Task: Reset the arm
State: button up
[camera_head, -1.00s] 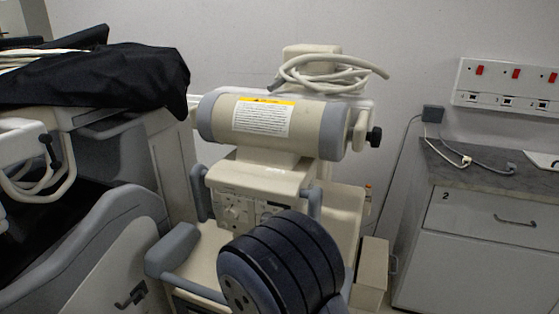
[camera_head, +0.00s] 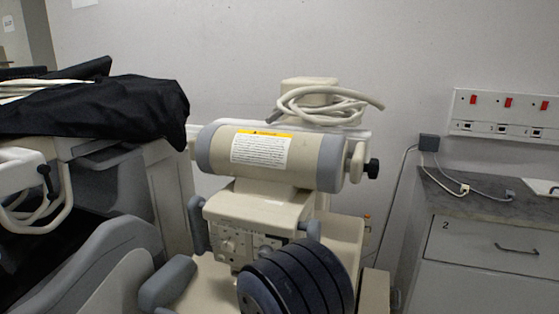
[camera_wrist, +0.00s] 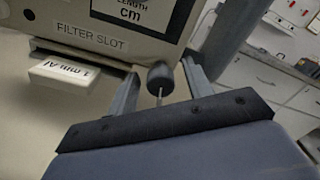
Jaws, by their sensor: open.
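My gripper (camera_wrist: 165,88) shows in the wrist view as two grey fingers standing apart beyond a dark plate. They are open, with no object seen held. A black knob on a thin rod (camera_wrist: 160,75) appears between the fingers, below a beige housing marked "FILTER SLOT" (camera_wrist: 95,35). I cannot tell whether the fingers touch it. A white tab (camera_wrist: 68,75) juts from the housing at left. In the head view, my dark, rounded arm link fills the bottom centre, and the gripper is hidden.
A beige machine with a labelled cylinder (camera_head: 215,147) and coiled cable (camera_head: 325,103) stands behind my arm. A cart under black cloth (camera_head: 100,108) is at left. A cabinet (camera_head: 485,255) stands right, below a wall socket panel (camera_head: 505,117). Wall space above is clear.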

jog(key=v, duration=1)
jog(key=shift+s+a, duration=0.15)
jog(key=shift+s, duration=0.05)
jog(key=x, duration=1.1)
jog(key=shift+w+f+b, duration=0.15)
jog(key=shift+b, duration=0.15)
jog(key=shift+m+b, duration=1.05)
jog(key=shift+m, duration=0.15)
jog(key=m+b, duration=0.3)
jog(key=m, duration=0.2)
jog(key=shift+b, duration=0.4)
jog(key=m+b, duration=0.2)
jog(key=m, duration=0.2)
jog(key=m+b, duration=0.2)
jog(key=m, duration=0.2)
jog(key=shift+s+m, duration=0.25)
jog(key=shift+m, duration=0.15)
jog(key=shift+s+a, duration=0.1)
jog(key=shift+s, duration=0.5)
